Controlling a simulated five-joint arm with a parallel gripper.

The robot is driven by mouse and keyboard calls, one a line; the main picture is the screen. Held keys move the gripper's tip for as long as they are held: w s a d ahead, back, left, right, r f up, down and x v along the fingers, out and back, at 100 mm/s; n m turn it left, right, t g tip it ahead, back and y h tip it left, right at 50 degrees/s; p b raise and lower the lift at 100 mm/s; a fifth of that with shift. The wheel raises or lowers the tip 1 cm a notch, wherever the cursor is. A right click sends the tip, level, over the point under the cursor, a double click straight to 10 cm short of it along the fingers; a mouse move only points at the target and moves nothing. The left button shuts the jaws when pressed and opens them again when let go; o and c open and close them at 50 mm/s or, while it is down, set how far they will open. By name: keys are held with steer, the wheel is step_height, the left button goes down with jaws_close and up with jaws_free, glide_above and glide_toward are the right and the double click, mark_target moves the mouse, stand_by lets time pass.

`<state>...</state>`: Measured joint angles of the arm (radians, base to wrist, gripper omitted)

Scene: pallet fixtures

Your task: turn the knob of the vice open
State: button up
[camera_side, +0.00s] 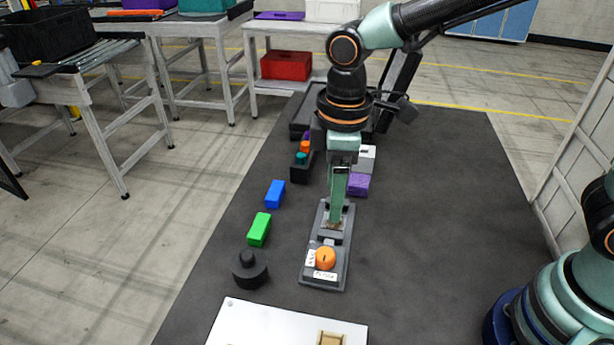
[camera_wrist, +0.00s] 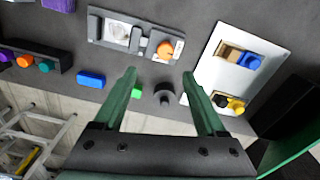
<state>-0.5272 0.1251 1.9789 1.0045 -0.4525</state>
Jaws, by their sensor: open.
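The vice (camera_side: 340,270) is a long grey fixture on the dark mat. Its round orange knob (camera_side: 325,258) sits at the near end, with a dark mark on top and small white labels beside it. In the wrist view the vice (camera_wrist: 97,27) is at the top, with the knob (camera_wrist: 166,50) at its right end. My gripper (camera_side: 336,222) points down over the vice's far part, behind the knob in the side view. In the wrist view my gripper (camera_wrist: 159,73) has its fingers spread wide with nothing between them. The label text is too small to read surely.
A green block (camera_side: 259,229), a blue block (camera_side: 275,193) and a black round piece (camera_side: 249,268) lie left of the vice. A white board (camera_side: 270,322) is in front. A black rack (camera_side: 300,173) and purple block (camera_side: 358,184) are behind. The mat to the right is clear.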

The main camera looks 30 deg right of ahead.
mark_target(325, 253)
steer(key=shift+n, duration=0.4)
steer(key=f, duration=0.4)
steer(key=a+f, duration=0.1)
steer(key=f, duration=0.8)
steer(key=shift+s+a+f, duration=0.1)
steer(key=shift+a, duration=0.1)
jaws_close()
